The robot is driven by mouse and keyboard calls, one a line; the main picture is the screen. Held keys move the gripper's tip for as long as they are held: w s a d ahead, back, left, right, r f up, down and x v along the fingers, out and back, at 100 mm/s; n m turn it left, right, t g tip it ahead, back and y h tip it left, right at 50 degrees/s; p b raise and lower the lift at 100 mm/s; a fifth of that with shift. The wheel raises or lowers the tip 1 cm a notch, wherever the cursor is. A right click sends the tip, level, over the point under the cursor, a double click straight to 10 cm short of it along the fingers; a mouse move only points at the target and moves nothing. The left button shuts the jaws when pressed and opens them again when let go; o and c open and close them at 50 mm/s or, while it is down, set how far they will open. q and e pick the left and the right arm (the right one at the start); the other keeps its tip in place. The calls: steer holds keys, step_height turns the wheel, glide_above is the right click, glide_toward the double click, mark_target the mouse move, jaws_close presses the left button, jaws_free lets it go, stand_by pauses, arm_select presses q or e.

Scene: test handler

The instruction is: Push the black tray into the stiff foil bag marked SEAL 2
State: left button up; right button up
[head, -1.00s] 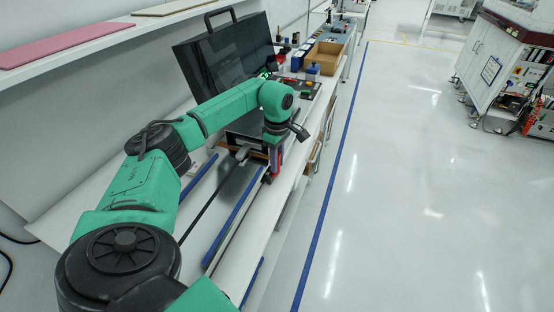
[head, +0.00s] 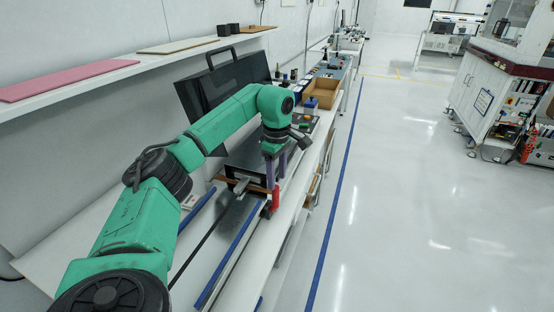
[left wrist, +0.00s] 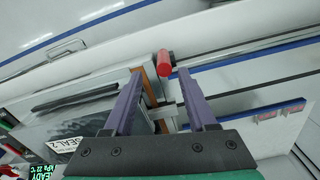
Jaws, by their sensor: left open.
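My left gripper (head: 276,172) points down over the near end of the bench, its two purple fingers apart. In the left wrist view, the gap between the fingertips (left wrist: 160,84) holds nothing that I can make out. A white label reading SEAL 2 (left wrist: 68,144) lies on a grey, shiny surface left of the fingers; I cannot tell how much of it is the foil bag. A long black bar (left wrist: 75,98) lies beyond the label. I cannot make out the black tray for certain. My right gripper is not in view.
A red handle (head: 276,197) stands close by the fingertips, with a brown strip (head: 228,180) to its left. Blue rails (head: 228,262) run along the bench. A dark raised lid (head: 225,85) stands behind my arm. A cardboard box (head: 322,92) sits farther back.

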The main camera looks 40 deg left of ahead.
arm_select(q)
step_height(320, 180, up, 7)
steer(key=shift+r, duration=0.2)
stand_by(0.5)
